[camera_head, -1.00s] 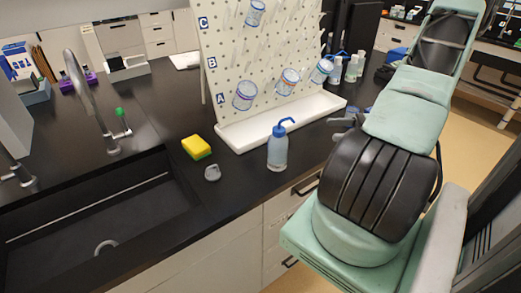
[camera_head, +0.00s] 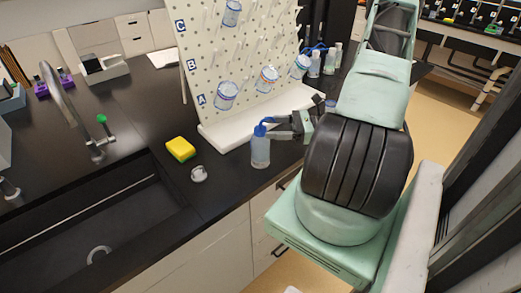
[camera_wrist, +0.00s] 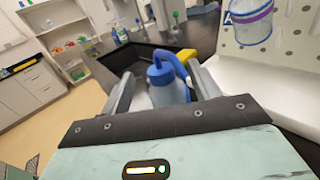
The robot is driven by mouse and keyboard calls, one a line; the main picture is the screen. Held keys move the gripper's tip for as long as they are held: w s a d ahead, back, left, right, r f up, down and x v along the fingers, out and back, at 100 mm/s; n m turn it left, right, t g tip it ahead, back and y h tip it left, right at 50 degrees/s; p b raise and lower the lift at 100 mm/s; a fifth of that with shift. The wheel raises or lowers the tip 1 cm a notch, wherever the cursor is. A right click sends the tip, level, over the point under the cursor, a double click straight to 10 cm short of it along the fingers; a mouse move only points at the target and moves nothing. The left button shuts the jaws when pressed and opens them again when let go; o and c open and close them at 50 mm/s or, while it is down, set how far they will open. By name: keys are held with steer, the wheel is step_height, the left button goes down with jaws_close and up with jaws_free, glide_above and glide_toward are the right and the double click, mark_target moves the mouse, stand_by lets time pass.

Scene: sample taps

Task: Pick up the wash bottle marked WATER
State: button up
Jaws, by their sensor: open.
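A wash bottle (camera_head: 260,150) with a pale blue body, blue cap and bent blue spout stands upright on the black counter, in front of the pegboard's white tray. No marking is legible on it. In the wrist view the wash bottle (camera_wrist: 168,84) lies between the two fingers of my gripper (camera_wrist: 160,92), which are apart on either side of it. In the head view my gripper (camera_head: 280,126) is at the bottle's upper right, level with its cap. Whether a finger touches the bottle cannot be told.
A pegboard (camera_head: 245,60) with hanging beakers rises behind the bottle above a white tray (camera_head: 215,137). A yellow sponge (camera_head: 180,149) and a small grey-white object (camera_head: 198,174) lie left of it. The sink (camera_head: 90,215) and tap (camera_head: 70,105) are further left. More bottles (camera_head: 322,62) stand behind.

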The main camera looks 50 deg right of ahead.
mark_target(262, 127)
steer(key=p+x, duration=0.1)
steer(key=x, duration=0.3)
steer(key=shift+a, duration=0.1)
jaws_close()
stand_by(1.3)
